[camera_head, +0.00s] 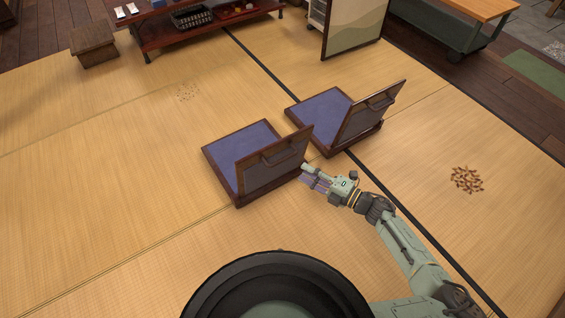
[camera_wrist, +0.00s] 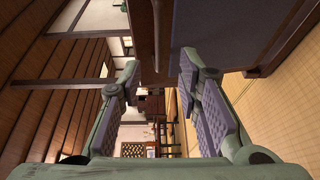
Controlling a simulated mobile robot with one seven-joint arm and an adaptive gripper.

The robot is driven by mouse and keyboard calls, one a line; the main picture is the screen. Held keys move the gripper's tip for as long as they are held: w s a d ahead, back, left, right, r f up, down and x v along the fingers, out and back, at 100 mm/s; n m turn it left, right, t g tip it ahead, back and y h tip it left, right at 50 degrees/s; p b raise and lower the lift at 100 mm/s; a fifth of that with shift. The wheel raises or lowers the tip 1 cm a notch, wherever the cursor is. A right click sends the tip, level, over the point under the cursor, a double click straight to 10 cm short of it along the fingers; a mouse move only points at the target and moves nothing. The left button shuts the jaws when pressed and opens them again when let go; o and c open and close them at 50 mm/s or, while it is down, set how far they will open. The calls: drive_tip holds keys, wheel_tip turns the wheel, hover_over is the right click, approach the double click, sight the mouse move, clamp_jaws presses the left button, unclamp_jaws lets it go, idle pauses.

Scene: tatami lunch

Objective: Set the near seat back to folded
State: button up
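The near seat (camera_head: 233,147) is the left of two floor seats on the tatami, with a purple pad and a dark wooden frame. Its seat back (camera_head: 272,162) stands raised, with a handle bar on its face. My gripper (camera_head: 308,174) is just right of the back's right end. In the wrist view, my gripper (camera_wrist: 158,72) has its fingers spread with nothing held. The seat back (camera_wrist: 225,35) fills the top there, and its brown edge shows between the fingertips. I cannot tell whether the fingers touch it.
A second seat (camera_head: 320,107) with a raised back stands right behind the near one. A low wooden table (camera_head: 180,30) and a stool (camera_head: 94,45) stand at the back left. Brown bits (camera_head: 466,180) lie on the right.

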sight(283, 158)
drive_tip(key=x, duration=1)
drive_tip(key=shift+s, duration=0.1)
drive_tip(key=shift+c, duration=0.3)
clamp_jaws()
